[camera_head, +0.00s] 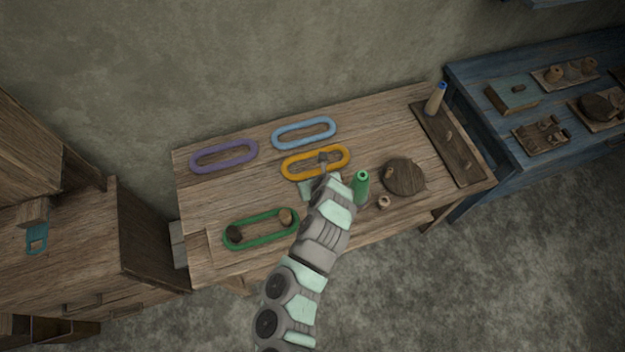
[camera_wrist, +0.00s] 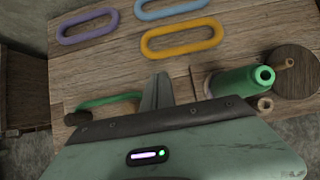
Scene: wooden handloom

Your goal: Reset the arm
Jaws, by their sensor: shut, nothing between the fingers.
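My gripper (camera_head: 324,160) is shut and empty above the wooden table, over or near the yellow oval ring (camera_head: 300,156) in the head view. In the wrist view the closed fingers of my gripper (camera_wrist: 158,90) point up, with nothing between them. A green cone-shaped spool (camera_head: 361,188) stands just right of my gripper. The spool also shows in the wrist view (camera_wrist: 238,82), right of the fingers. The exact height of the fingertips above the table is hard to tell.
The table (camera_head: 215,198) also bears a purple ring (camera_head: 228,166), a blue ring (camera_head: 305,144), a green ring (camera_head: 262,243) with two small pieces in it, and a round wooden disc (camera_head: 405,178). A blue-tipped spool (camera_head: 435,102) stands on a rack at right.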

